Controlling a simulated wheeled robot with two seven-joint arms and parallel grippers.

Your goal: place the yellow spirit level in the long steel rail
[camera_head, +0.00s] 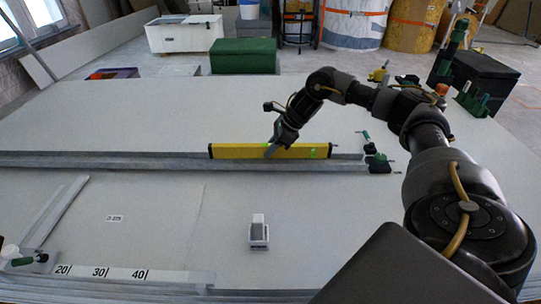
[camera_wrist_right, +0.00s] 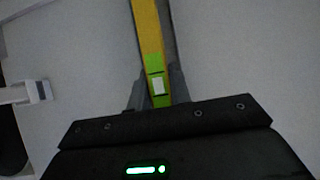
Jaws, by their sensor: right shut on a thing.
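The yellow spirit level (camera_head: 235,152) lies lengthwise along the long steel rail (camera_head: 100,161) in the head view, near the rail's right part. Its lower edge meets the rail's line; I cannot tell whether it sits inside the channel or just above it. My right gripper (camera_head: 271,152) comes down from behind and is shut on the level around its middle. In the right wrist view, the level (camera_wrist_right: 147,30) runs up from between the two fingers of my right gripper (camera_wrist_right: 158,94), with a green vial section between them. My left gripper is out of view.
A small grey-white block (camera_head: 259,236) stands on the large pale panel in front of the rail. A dark green clamp-like piece (camera_head: 378,163) is at the rail's right end. A numbered scale strip (camera_head: 105,272) lies at front left. The panel behind the rail is mostly clear.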

